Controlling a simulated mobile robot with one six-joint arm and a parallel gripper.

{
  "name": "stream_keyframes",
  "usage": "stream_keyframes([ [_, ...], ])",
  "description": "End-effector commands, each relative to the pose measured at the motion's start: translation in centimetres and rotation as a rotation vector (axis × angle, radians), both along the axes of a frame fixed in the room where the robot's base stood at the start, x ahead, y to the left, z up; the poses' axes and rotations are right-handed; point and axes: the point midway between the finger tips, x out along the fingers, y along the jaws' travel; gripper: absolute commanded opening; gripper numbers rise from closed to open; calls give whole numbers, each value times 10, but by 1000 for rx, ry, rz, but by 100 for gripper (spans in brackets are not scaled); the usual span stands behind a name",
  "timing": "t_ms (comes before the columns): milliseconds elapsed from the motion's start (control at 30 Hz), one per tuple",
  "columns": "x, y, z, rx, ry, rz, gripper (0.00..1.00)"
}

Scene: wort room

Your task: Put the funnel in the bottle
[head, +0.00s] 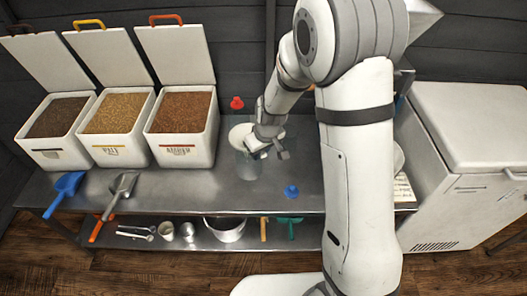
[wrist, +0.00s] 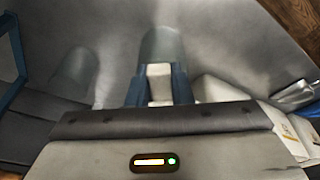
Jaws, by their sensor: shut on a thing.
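My gripper (head: 272,150) is over the steel bench in the head view. In the wrist view its two blue fingers (wrist: 158,88) are shut on a small pale block (wrist: 160,80), which looks like part of the white funnel. The white funnel (head: 240,135) shows as a pale round shape just left of my gripper in the head view. A grey, see-through bottle (head: 248,168) appears on the bench below and beside the funnel. A grey rounded shape (wrist: 162,45) lies beyond the fingers in the wrist view. I cannot tell whether funnel and bottle touch.
Three open grain bins (head: 182,130) stand on the left of the bench (head: 225,192). A red stopper (head: 237,103) is behind the gripper and a blue one (head: 291,191) in front. Scoops (head: 122,187) lie front left. A white chest (head: 470,130) stands right.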

Motion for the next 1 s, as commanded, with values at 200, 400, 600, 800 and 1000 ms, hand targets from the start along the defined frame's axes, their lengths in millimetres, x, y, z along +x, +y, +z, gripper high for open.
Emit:
stream_keyframes([
  [200, 0, 0, 0, 0, 0, -1, 20],
  [400, 0, 0, 0, 0, 0, -1, 36],
  [600, 0, -1, 0, 0, 0, -1, 45],
  [800, 0, -1, 5, 1, -1, -1, 45],
  [1000, -6, -5, 36, 1, -5, 0, 45],
])
